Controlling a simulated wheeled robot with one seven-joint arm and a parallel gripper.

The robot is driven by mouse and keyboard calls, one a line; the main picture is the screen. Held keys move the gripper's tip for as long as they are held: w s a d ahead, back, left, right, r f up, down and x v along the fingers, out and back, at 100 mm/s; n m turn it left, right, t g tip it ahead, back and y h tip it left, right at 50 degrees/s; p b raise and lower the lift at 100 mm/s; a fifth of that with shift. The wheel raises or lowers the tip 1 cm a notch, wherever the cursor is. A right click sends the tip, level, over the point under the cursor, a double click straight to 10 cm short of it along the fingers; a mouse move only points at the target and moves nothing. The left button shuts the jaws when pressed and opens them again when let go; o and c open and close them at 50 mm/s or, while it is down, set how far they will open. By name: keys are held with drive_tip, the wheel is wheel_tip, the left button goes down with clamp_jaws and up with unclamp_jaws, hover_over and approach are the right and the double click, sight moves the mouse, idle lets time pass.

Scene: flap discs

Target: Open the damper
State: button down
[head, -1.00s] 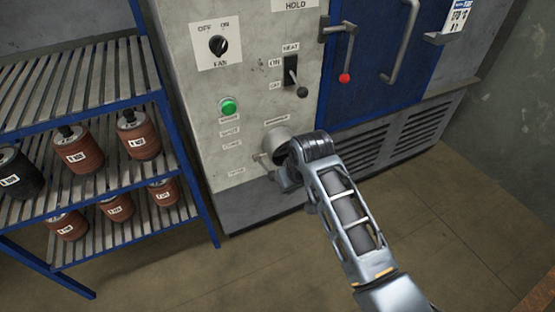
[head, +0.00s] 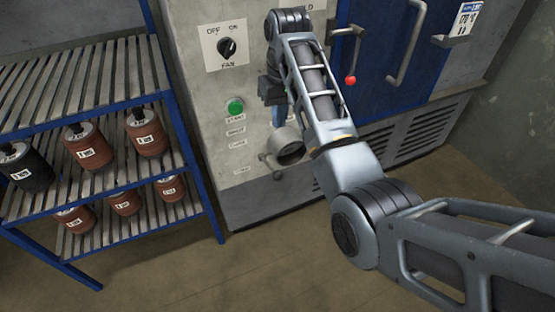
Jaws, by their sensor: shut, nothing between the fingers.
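The damper is a short round grey duct (head: 289,148) low on the front of the grey oven cabinet, with its dark opening visible. A small lever (head: 269,163) with a dark knob sits at its lower left, angled down to the right. My arm hides the heat switch and part of the panel to the duct's right.
A green button (head: 235,106) and a fan knob (head: 227,47) are on the panel's left. The blue oven door (head: 380,60) has a red-knobbed latch (head: 350,78). The floor (head: 290,245) in front is clear.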

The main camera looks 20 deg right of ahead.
approach(269, 166)
drive_tip(key=s, duration=0.2)
drive_tip(key=shift+s+d+f+p, duration=0.1)
drive_tip(key=shift+s+f+p, duration=0.2)
drive_tip(key=shift+f, duration=0.35)
drive_tip(key=shift+s+f+p, duration=0.25)
drive_tip(key=shift+f, duration=0.4)
drive_tip(key=shift+s+d+f+p, duration=0.1)
drive_tip(key=shift+s+f+p, duration=0.2)
drive_tip(key=shift+f, duration=0.35)
